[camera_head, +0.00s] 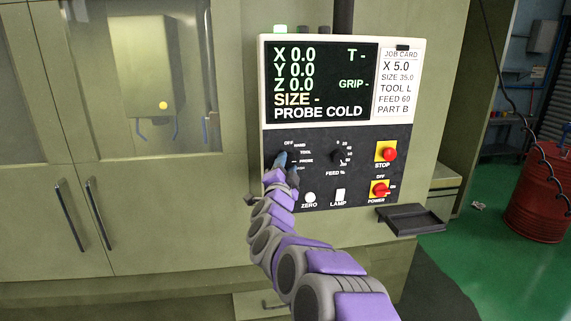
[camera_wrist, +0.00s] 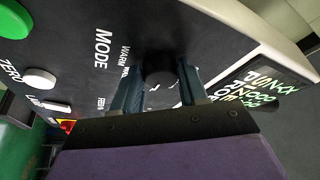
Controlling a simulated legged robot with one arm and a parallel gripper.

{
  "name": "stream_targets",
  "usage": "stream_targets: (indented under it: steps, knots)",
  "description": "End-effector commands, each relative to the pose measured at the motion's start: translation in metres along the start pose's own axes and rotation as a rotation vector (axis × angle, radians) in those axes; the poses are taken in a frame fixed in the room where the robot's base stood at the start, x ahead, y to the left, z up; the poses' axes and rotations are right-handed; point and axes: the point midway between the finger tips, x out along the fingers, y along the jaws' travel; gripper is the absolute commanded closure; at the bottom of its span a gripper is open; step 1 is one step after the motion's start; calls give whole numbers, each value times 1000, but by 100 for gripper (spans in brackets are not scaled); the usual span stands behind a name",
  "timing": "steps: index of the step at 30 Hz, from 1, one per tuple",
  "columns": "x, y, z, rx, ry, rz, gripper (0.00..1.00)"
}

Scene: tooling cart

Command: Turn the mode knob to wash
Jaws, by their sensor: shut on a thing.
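The mode knob (camera_wrist: 160,66) is a dark round knob on the black lower part of the control panel (camera_head: 352,190). In the wrist view it sits between the two fingers of my gripper (camera_wrist: 158,90), which is shut on it. In the camera_head view my gripper (camera_head: 283,161) covers most of the knob. Labels OFF, HAND, TOOL and PROBE show around it, with a lowest label partly hidden by my gripper. The knob's pointer direction cannot be told. The screen (camera_head: 320,82) shows PROBE COLD at the bottom.
The feed knob (camera_head: 339,156) is right of my gripper, with the red stop button (camera_head: 389,154) and red power switch (camera_head: 380,189) beyond it. The white zero button (camera_head: 310,198) and lamp switch (camera_head: 340,195) are below. A dark tray (camera_head: 410,219) juts out at lower right.

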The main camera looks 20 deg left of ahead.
Motion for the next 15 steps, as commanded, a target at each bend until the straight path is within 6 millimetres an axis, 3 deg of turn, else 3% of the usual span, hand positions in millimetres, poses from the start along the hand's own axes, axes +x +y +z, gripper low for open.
stream_targets:
  steps: [15]
  knots:
    - [2, -5, -4, 453, 1, 192, 88]
